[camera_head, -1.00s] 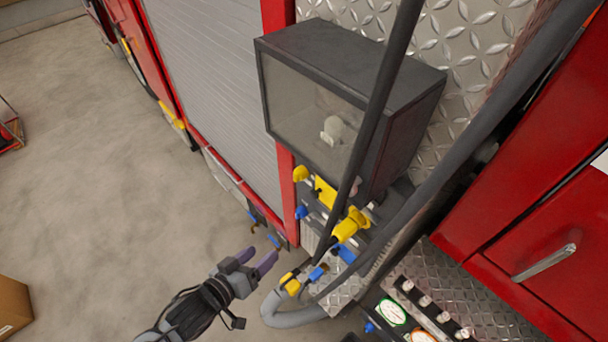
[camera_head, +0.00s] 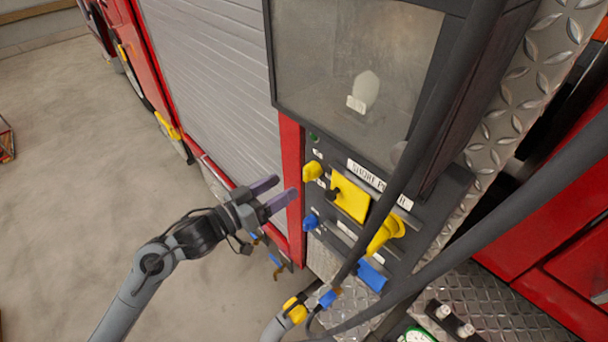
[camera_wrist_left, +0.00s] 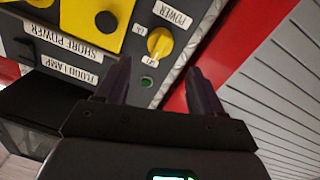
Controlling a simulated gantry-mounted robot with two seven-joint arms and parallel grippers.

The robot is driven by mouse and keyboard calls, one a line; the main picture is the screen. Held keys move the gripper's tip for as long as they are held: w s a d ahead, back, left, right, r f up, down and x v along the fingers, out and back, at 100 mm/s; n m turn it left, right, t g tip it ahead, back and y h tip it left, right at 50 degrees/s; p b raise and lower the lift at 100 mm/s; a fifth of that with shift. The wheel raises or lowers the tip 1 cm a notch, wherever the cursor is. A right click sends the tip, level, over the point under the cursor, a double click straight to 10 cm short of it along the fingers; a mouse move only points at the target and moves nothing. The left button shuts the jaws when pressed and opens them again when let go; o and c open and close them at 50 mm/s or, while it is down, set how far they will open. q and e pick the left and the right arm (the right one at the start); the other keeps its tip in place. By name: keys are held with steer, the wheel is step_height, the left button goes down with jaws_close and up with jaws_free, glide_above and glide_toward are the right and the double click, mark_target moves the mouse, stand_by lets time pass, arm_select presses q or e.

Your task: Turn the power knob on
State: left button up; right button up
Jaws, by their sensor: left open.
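The yellow power knob (camera_head: 312,170) sits at the upper left of the dark control panel. In the left wrist view the knob (camera_wrist_left: 159,43) shows beside a POWER label, with small white labels around it; which one it points to is hard to tell. A small green light (camera_wrist_left: 147,82) is near it. My left gripper (camera_head: 283,188) is open and empty, just left of the knob and apart from it. In the left wrist view its fingers (camera_wrist_left: 158,82) reach up toward the knob, which lies just beyond them. My right gripper is out of view.
A yellow square cover (camera_head: 350,198) labelled SHORE POWER, a blue knob (camera_head: 310,221) and a large yellow plug (camera_head: 385,235) sit close by. Thick dark hoses cross the panel's right side. A red post (camera_head: 291,160) borders the panel on the left. Open floor lies further left.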

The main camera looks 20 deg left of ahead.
mark_target(304, 175)
arm_select(q)
steer(key=x, duration=0.7)
steer(key=shift+w+d, duration=0.2)
steer(key=shift+w, duration=0.1)
steer(key=c, duration=1.1)
steer(key=shift+o, duration=0.2)
